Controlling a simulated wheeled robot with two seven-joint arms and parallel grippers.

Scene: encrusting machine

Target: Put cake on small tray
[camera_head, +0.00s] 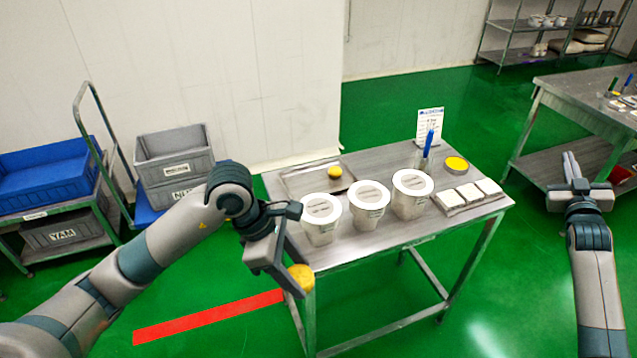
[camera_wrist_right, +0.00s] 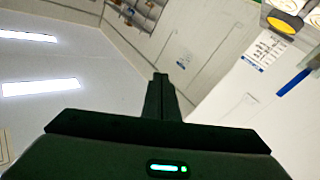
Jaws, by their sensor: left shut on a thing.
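My left gripper (camera_head: 290,282) is shut on a round yellow-orange cake (camera_head: 301,276). It holds the cake off the front left corner of the metal table, near the table's edge. A small metal tray (camera_head: 295,186) lies at the back left of the table. One yellow cake (camera_head: 335,174) sits on its right part. My right gripper (camera_head: 571,168) is raised at the right, away from the table. Its fingers are together and empty, as the right wrist view (camera_wrist_right: 160,88) also shows.
Three white-lidded containers (camera_head: 320,208) stand in a row in front of the tray. White square pads (camera_head: 468,193), a round yellow-topped dish (camera_head: 456,164), blue pens (camera_head: 427,145) and a printed sign (camera_head: 430,124) are further right. Grey crates (camera_head: 174,155) stand left of the table.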

